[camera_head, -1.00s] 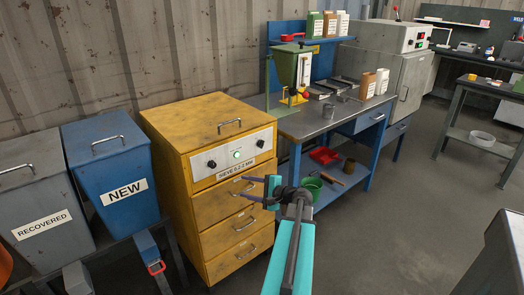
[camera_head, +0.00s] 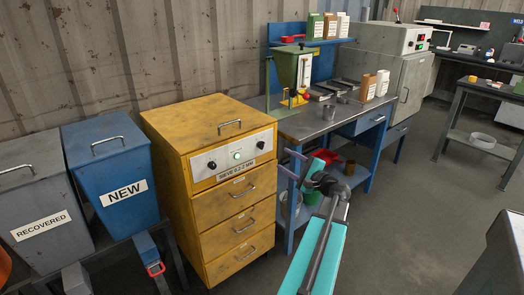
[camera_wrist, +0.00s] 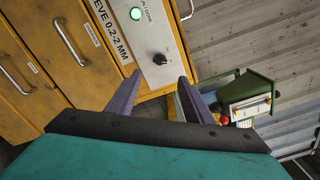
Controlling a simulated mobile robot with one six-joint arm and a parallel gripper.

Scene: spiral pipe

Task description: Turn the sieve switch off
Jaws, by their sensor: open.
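The yellow sieve cabinet (camera_head: 195,135) stands with its pale control panel (camera_head: 225,160) at the top front, above a label reading SIEVE 0.2-2 MM. The panel carries a left black knob (camera_head: 212,165), a lit green button (camera_head: 237,155) and a right black knob (camera_head: 261,144). In the wrist view the green button (camera_wrist: 136,14) glows and the right knob (camera_wrist: 159,59) lies just beyond the fingertips, centred between them. My gripper (camera_head: 285,160) is open, just right of the panel; its purple fingers (camera_wrist: 159,78) show empty. I cannot tell whether it touches the knob.
A blue bench (camera_head: 325,122) with a green hopper (camera_head: 290,68) stands close right of the cabinet, behind my gripper. A blue NEW bin (camera_head: 105,165) and a grey RECOVERED bin (camera_head: 35,195) stand left. The floor (camera_head: 400,230) at right is clear.

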